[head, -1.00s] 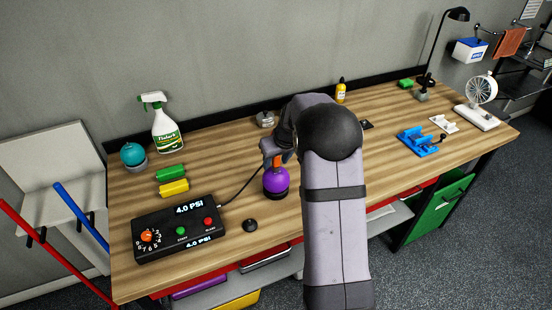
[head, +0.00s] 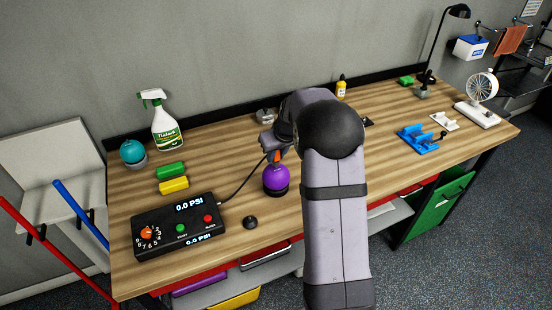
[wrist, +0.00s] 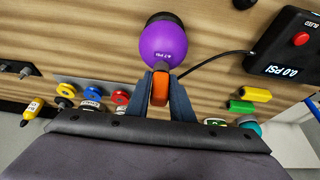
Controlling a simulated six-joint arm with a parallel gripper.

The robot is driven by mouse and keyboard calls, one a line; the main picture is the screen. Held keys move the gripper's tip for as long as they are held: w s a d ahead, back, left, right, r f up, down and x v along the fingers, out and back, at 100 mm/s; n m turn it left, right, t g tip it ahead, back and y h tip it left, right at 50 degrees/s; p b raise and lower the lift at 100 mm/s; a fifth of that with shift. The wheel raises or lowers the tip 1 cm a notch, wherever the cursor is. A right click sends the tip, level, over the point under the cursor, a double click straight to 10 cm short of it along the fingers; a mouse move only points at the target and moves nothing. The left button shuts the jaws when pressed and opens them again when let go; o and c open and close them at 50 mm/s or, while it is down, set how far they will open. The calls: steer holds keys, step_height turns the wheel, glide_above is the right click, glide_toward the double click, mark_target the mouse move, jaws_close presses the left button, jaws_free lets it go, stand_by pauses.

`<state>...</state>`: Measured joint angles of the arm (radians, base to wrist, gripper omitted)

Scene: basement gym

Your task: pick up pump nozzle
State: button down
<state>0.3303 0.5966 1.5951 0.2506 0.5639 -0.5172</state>
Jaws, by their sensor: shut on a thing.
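The orange pump nozzle (wrist: 160,89) is between the fingers of my gripper (wrist: 161,80) in the wrist view. My gripper is shut on it. In the head view my gripper (head: 272,148) is just above the purple ball (head: 276,178), and a bit of the orange nozzle (head: 277,156) shows. The ball also shows in the wrist view (wrist: 163,40), close to the fingertips; I cannot tell whether the nozzle touches it. A black hose (head: 243,180) runs from the nozzle area to the black pump box (head: 180,228), whose displays read 0.0 PSI.
A small black puck (head: 250,222) lies in front of the ball. Green (head: 170,169) and yellow (head: 173,185) blocks, a spray bottle (head: 164,122) and a teal ball (head: 133,151) stand left. A blue fixture (head: 418,139) and a fan (head: 481,92) are right.

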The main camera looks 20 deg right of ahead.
step_height(320, 180, up, 9)
steer(key=shift+f+b, duration=0.2)
steer(key=shift+b, duration=0.85)
steer(key=shift+r, duration=0.2)
steer(key=shift+r, duration=0.1)
steer(key=shift+r+p, duration=2)
steer(key=shift+r, duration=0.05)
